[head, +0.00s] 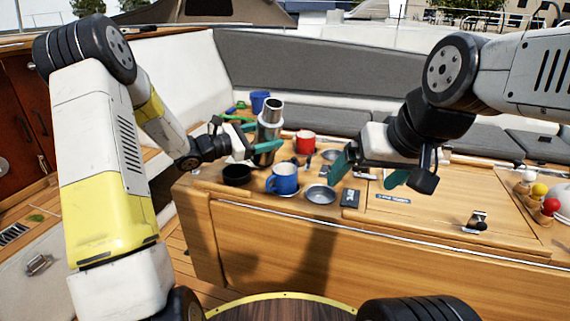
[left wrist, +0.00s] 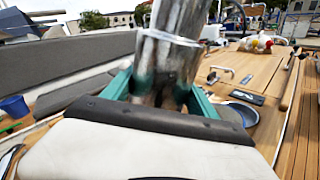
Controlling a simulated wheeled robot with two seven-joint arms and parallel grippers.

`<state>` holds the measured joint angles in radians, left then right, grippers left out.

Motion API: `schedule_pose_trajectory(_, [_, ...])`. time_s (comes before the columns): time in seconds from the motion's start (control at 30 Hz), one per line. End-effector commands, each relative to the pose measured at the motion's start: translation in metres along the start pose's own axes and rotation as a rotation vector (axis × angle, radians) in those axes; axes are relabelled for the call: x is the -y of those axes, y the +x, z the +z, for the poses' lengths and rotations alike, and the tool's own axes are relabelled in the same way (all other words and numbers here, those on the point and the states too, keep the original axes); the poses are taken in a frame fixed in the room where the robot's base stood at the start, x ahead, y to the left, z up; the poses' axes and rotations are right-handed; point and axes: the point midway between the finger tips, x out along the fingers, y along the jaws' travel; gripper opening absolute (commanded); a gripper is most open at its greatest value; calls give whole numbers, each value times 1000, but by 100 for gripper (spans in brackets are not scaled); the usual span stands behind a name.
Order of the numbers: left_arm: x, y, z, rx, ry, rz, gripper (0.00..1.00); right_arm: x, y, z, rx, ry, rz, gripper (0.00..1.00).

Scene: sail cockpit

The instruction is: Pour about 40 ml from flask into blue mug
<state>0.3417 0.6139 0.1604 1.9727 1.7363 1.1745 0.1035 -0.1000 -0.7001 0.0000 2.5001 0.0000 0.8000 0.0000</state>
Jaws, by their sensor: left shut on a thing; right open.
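The flask (head: 270,118) is a tall steel cylinder, held nearly upright with a slight tilt above the table. My left gripper (head: 266,148) is shut on its lower body; the flask also fills the top middle of the left wrist view (left wrist: 168,50). I cannot see inside the mug. My right gripper (head: 368,170) is open and empty over the right part of the table, with its green fingers apart.
A black bowl (head: 236,174) stands left of the mug, a metal bowl (head: 320,194) right of it. A red mug (head: 305,142) and another blue cup (head: 260,102) are behind. A dark box (head: 350,198) lies right. The table's (head: 420,208) right front is largely clear.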

Motion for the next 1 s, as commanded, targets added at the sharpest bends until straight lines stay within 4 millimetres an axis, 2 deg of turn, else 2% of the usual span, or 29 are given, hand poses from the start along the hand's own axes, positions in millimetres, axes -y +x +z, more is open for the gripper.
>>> schedule_pose_trajectory(0.47, [6,1,-5,-21,308,0,2,0,0,0,0,0,0,93])
schedule_pose_trajectory(1.0, [-3,0,-32,-49,657,1,2,0,0,0,0,0,0,93])
